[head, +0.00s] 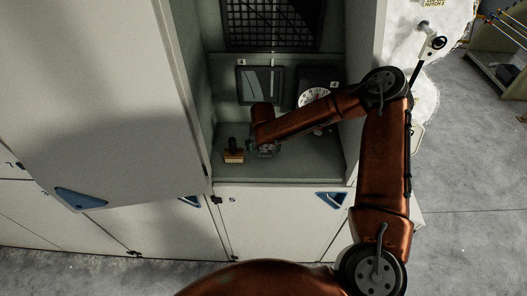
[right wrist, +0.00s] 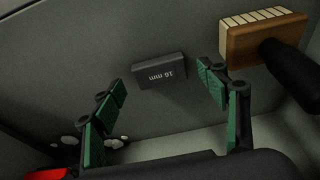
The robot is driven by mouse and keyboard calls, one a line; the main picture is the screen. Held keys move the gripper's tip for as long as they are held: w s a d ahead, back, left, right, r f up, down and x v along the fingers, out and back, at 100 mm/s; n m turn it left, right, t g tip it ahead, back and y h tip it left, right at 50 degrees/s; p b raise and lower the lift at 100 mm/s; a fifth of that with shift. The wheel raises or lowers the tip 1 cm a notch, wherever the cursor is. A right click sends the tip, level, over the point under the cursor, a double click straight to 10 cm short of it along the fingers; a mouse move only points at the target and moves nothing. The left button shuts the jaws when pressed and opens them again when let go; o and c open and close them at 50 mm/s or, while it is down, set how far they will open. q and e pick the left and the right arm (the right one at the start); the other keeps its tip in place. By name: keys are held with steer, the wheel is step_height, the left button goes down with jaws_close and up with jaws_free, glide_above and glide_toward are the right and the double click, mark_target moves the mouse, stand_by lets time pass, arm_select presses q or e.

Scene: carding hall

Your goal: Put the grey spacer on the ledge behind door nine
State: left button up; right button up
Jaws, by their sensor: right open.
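The grey spacer (right wrist: 159,72), a dark block marked "16 mm", lies on a grey surface in the right wrist view. It is between and apparently just beyond the fingertips of my right gripper (right wrist: 161,80), with clear gaps on both sides. The gripper is open and empty. In the head view my right gripper (head: 263,150) is low inside an open cabinet compartment (head: 305,168), and the spacer cannot be made out there. An open white door (head: 110,100) with a blue triangular handle stands left of this compartment. I cannot read a nine on any door. My left gripper is not in view.
A brush (head: 234,155) with a wooden block and black handle stands just left of the gripper; it also shows in the right wrist view (right wrist: 265,38). A white dial (head: 315,97) and a dark framed panel (head: 261,84) are at the compartment's back. A closed door marked 5 (head: 275,225) is below.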

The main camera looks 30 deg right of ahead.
steer(key=v, duration=1)
steer(key=shift+s+r+b, duration=0.25)
steer(key=shift+r+b, duration=0.1)
steer(key=shift+b, duration=0.05)
steer(key=shift+a, duration=0.15)
